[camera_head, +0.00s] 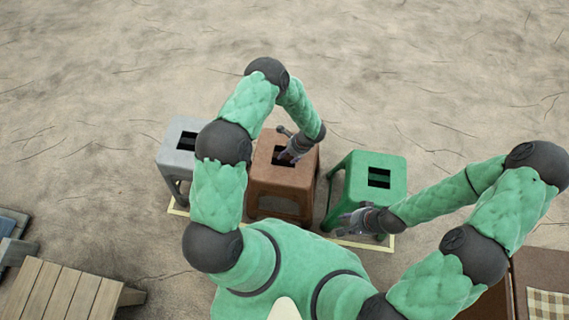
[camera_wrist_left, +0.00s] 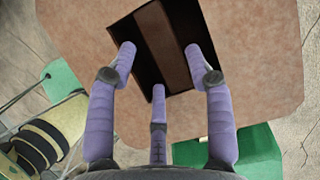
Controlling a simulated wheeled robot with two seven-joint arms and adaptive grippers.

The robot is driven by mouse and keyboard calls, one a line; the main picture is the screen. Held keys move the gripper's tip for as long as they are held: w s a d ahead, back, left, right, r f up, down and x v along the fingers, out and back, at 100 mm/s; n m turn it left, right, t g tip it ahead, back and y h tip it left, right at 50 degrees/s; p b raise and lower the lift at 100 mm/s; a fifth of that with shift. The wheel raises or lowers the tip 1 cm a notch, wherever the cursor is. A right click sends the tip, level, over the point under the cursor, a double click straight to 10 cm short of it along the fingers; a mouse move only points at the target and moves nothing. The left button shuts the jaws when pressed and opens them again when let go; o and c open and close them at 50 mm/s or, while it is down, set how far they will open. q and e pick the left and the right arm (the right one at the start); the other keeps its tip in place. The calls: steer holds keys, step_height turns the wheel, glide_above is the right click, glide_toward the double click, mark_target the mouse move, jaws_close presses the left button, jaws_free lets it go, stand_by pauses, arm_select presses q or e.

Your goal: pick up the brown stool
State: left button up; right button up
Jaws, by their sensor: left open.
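The brown stool (camera_head: 280,178) stands upright between a grey stool (camera_head: 178,158) and a green stool (camera_head: 393,199). Its square seat has a dark slot with a bar across it. My left gripper (camera_head: 285,155) is over this slot, open and empty. In the left wrist view the seat (camera_wrist_left: 262,45) fills the upper part, and the spread purple fingers of my left gripper (camera_wrist_left: 160,62) lie over the slot, on both sides of the bar. Whether the tips touch the bar is unclear. My right gripper (camera_head: 352,222) is low beside the green stool, fingers apart and empty.
The stools stand in a row close together on a pale yellow-edged frame (camera_head: 352,244) on sandy ground. A slatted wooden table (camera_head: 65,292) is at the lower left, and a brown surface with a checked cloth (camera_head: 545,303) at the lower right. The ground behind is clear.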

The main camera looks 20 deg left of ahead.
mark_target(285, 158)
arm_select(q)
steer(key=shift+b+x, duration=0.6)
steer(key=shift+x, duration=1.55)
steer(key=shift+f+b, duration=0.25)
steer(key=shift+b, duration=0.2)
jaws_close()
